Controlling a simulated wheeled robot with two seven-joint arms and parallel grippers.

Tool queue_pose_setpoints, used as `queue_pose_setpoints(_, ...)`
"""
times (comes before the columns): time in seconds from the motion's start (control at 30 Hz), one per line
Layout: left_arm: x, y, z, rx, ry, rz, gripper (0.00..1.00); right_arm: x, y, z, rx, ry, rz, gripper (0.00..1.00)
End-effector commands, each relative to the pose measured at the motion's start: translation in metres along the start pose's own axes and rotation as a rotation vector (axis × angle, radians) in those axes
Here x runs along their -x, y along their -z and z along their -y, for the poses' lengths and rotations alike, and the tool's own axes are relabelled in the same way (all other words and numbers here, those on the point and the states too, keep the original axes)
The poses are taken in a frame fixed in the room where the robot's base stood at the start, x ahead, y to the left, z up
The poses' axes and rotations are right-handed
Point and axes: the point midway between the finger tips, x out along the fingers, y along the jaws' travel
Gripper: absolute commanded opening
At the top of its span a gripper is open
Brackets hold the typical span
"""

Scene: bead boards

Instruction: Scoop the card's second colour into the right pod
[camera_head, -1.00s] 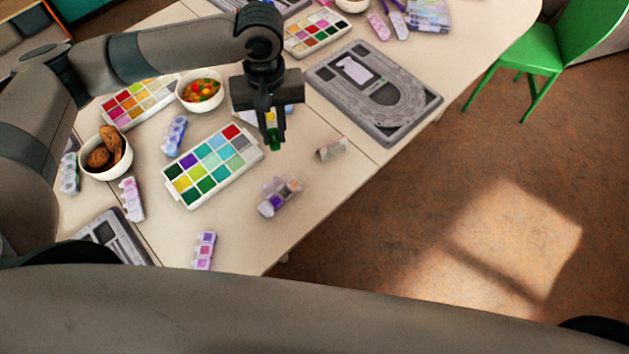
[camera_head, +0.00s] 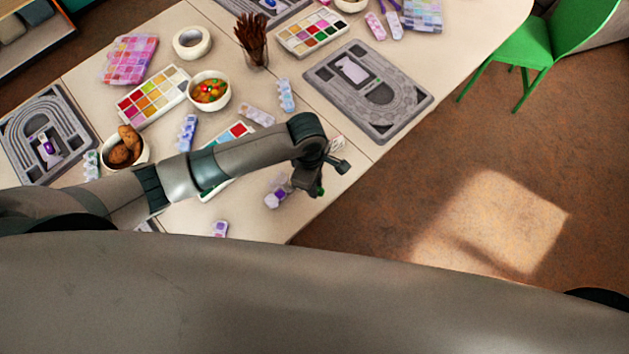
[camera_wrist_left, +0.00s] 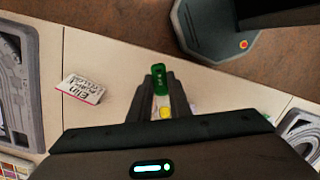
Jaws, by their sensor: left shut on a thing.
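My left gripper (camera_head: 312,188) is shut on a small green scoop-like piece (camera_wrist_left: 160,80). A yellow part (camera_wrist_left: 166,113) shows between the fingers in the left wrist view. The gripper is over the front edge of the table, right beside a lilac pod (camera_head: 273,198) and partly covering it. Whether the scoop holds beads cannot be seen. The white bead tray (camera_head: 207,196) with coloured squares lies behind my left forearm, which hides most of it. A small lettered white card (camera_wrist_left: 83,88) stands on the table; in the head view the wrist partly hides it. My right gripper is not in view.
A grey board (camera_head: 398,105) lies beyond the gripper. A bowl of coloured pieces (camera_head: 209,93), a bowl of brown lumps (camera_head: 122,150), a second colour tray (camera_head: 152,96) and several pods crowd the left. The floor is open to the right of the table edge.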

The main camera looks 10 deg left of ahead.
Motion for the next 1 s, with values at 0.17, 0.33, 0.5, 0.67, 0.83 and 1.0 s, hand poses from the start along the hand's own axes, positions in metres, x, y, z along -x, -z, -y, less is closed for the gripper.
queue_pose_setpoints(0.17, 0.000, 0.000, 0.000, -0.001, 0.000, 0.000, 0.00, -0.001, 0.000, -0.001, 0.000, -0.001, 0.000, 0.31)
queue_pose_setpoints(0.33, -0.001, 0.001, 0.000, -0.002, 0.000, 0.001, 0.00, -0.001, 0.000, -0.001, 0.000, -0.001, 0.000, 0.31)
queue_pose_setpoints(0.5, -0.003, 0.003, 0.000, -0.003, 0.001, 0.010, 0.00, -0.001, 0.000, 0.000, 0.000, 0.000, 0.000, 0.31)
queue_pose_setpoints(0.67, -0.009, 0.005, -0.001, -0.005, 0.003, 0.032, 0.00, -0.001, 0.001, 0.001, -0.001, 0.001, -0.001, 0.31)
queue_pose_setpoints(0.83, -0.016, 0.009, -0.002, -0.004, 0.002, 0.065, 0.00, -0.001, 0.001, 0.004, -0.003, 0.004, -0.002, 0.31)
queue_pose_setpoints(1.0, -0.025, 0.013, -0.003, -0.006, 0.004, 0.102, 0.00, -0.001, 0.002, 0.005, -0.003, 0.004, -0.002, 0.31)
